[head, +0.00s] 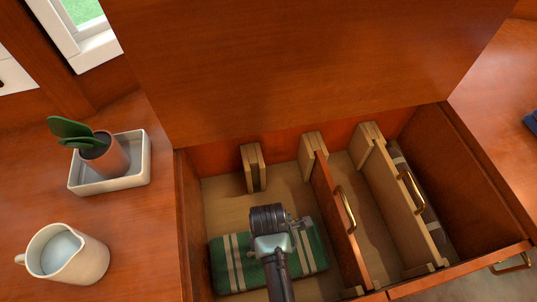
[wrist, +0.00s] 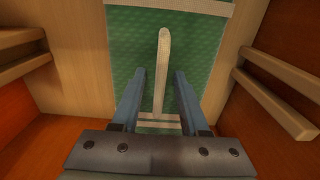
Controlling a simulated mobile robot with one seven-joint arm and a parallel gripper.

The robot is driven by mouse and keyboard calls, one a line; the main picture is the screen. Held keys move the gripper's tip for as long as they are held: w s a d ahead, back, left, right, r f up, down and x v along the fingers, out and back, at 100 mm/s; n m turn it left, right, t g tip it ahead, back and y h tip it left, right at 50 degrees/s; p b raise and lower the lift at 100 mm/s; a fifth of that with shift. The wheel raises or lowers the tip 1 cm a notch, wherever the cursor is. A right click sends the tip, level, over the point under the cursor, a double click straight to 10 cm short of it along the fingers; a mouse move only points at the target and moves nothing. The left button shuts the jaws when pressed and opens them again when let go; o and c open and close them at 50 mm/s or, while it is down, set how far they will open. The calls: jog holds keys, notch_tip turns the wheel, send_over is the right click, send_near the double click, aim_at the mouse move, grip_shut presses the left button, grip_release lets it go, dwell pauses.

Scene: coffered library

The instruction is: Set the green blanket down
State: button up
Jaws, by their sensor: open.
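The green blanket (head: 308,252) is folded, with cream stripes. In the head view it lies flat on the floor of the left compartment of the open drawer (head: 187,235), towards its near side. My gripper (wrist: 160,73) is open over it, pointing down. In the wrist view its two fingers stand apart on either side of a pale, round-ended strip, with the green blanket (wrist: 120,65) below. In the head view my wrist covers part of the blanket and hides the fingertips. I cannot tell whether the fingers touch the cloth.
A divider with a brass handle (head: 346,208) bounds the compartment on the right; another stands further right. Wooden blocks (head: 253,168) line the back wall. A potted plant (head: 102,155) in a white tray and a cream jug (head: 75,262) stand on the left surface.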

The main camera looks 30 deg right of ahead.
notch_tip(320, 180, up, 12)
jog(key=p, duration=0.6)
jog(key=shift+r, duration=0.15)
